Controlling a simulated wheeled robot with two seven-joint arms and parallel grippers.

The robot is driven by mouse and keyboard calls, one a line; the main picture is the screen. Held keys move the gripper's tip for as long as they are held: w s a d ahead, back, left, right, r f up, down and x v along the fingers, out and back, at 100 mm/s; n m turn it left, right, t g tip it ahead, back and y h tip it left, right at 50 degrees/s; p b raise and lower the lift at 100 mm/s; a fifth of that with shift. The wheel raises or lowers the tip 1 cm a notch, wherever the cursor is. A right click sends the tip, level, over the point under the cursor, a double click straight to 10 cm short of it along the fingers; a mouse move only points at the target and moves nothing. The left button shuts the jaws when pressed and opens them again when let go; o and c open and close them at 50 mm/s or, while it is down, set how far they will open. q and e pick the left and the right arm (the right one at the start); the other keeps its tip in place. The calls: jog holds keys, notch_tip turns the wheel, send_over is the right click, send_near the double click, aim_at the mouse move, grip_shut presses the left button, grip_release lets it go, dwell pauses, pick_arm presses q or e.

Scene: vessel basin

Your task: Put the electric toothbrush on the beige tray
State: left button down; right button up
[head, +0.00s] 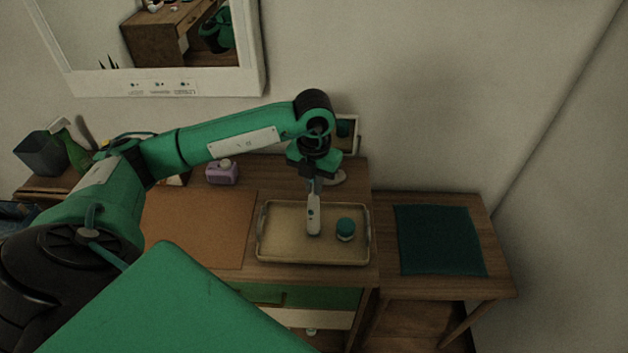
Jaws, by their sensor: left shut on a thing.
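The electric toothbrush (313,215) is white with small dark marks on its handle. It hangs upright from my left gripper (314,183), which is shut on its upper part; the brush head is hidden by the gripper. The toothbrush is over the beige tray (283,254), left of a small jar with a teal lid (346,229) that stands in the tray. I cannot tell whether the toothbrush's lower end touches the tray floor. My right gripper is not in view.
A brown mat (200,226) lies left of the tray. A purple dispenser (222,172) stands behind it. A small framed item (348,130) is behind my left gripper. A dark teal cloth (440,240) lies on the side table at right. A mirror (165,84) hangs on the wall.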

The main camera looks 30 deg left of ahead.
pick_arm(q)
jog(key=shift+f, duration=0.1)
jog(key=c, duration=1.5)
grip_release()
jog(key=shift+r, duration=0.25)
notch_tip(320, 180, up, 10)
jog(key=b, duration=0.3)
jog(key=shift+r, duration=0.9)
